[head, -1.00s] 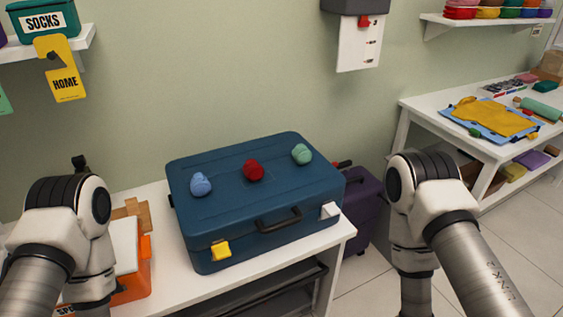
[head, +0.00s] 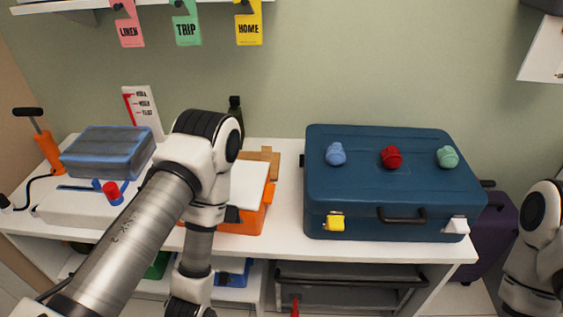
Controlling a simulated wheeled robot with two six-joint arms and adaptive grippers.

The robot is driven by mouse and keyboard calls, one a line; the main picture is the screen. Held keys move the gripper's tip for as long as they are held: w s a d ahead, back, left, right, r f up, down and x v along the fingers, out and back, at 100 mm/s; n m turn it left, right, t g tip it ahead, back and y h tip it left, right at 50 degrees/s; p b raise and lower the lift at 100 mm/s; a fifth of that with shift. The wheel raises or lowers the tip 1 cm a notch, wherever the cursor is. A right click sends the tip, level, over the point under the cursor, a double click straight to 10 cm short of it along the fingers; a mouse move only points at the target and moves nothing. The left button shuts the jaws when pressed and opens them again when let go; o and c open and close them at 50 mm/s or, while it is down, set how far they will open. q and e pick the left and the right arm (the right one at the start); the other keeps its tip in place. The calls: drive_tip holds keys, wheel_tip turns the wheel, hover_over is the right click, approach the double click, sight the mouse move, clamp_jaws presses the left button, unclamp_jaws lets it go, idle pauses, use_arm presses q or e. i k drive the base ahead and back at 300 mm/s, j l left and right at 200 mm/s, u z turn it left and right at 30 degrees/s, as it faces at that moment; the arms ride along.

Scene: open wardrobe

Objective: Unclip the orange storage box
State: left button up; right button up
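The orange storage box (head: 250,221) with a flat white lid (head: 255,183) stands on the white bench, left of the blue suitcase. My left arm crosses in front of it and hides its left part. A small dark part shows at the box beside my arm; I cannot tell whether it is a clip. My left arm bends down in front of the bench and its gripper is out of the picture. My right arm shows at the right edge, with its gripper also out of view.
The blue suitcase (head: 390,176) is shut on the bench (head: 285,237), close to the box. A translucent blue bag (head: 108,152) and an orange hand pump (head: 49,152) stand at the left. A dark drawer (head: 350,285) sits under the bench. Tags hang from the shelf above.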

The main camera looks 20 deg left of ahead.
sight(231, 216)
drive_tip(key=u, duration=1.1)
